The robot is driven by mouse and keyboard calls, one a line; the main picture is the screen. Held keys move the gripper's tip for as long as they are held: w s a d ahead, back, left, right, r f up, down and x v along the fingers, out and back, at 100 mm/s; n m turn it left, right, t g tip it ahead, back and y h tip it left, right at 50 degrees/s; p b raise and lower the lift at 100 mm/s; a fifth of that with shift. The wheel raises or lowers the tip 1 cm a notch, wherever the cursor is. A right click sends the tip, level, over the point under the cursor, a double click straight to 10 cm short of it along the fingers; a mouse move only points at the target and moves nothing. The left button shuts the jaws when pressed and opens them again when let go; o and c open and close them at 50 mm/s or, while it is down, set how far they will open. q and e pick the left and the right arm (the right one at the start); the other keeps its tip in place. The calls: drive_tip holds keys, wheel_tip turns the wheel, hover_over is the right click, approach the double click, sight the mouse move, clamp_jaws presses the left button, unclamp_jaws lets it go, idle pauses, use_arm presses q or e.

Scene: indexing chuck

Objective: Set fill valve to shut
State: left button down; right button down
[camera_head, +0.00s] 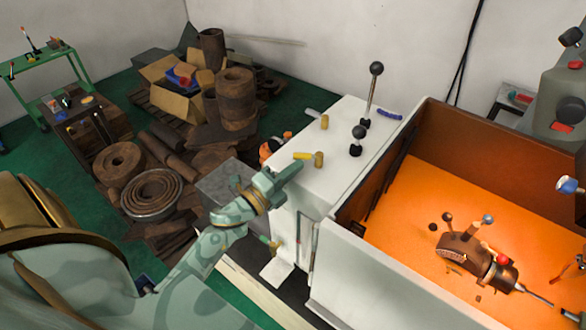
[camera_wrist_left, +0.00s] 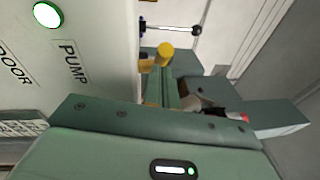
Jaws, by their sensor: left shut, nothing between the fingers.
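A white cabinet (camera_head: 345,145) carries two small levers with yellow parts near its left edge. The nearer is a yellow handle (camera_head: 303,156) on a yellow round hub (camera_head: 319,159). The farther is a yellow hub (camera_head: 324,122) with a pale grey handle. No fill valve label is readable, so I cannot tell which is the fill valve. My left gripper (camera_head: 291,171) is shut and empty, just in front of the nearer lever; contact cannot be told. In the left wrist view, a yellow cap (camera_wrist_left: 165,53) shows just beyond the left gripper (camera_wrist_left: 170,88). My right gripper is out of view.
Two black-knobbed levers (camera_head: 375,69) (camera_head: 358,132) stand on the cabinet. An open-topped orange bin (camera_head: 430,215) with a spindle device (camera_head: 468,251) lies right. PUMP and DOOR labels (camera_wrist_left: 70,62) show in the wrist view. Scrap coils (camera_head: 150,193) lie left on green floor.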

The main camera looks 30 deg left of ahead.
sight(289, 162)
use_arm(q)
drive_tip(key=m+h+b, duration=0.1)
drive_tip(key=a+m+g+h+b, duration=0.1)
drive_tip(key=h, duration=0.1)
drive_tip(key=w+h+b, duration=0.1)
drive_tip(key=shift+a+f+m+g, duration=0.25)
drive_tip(key=shift+a+m+g, duration=0.05)
drive_tip(key=shift+a+m, duration=0.1)
drive_tip(key=shift+w+a+h, duration=0.15)
drive_tip(key=shift+w+h, duration=0.05)
drive_tip(key=shift+h, duration=0.4)
drive_tip(key=shift+w+a+r+b, duration=0.1)
drive_tip(key=shift+w+a+b, duration=0.1)
drive_tip(key=shift+b, duration=0.15)
drive_tip(key=shift+r, duration=0.15)
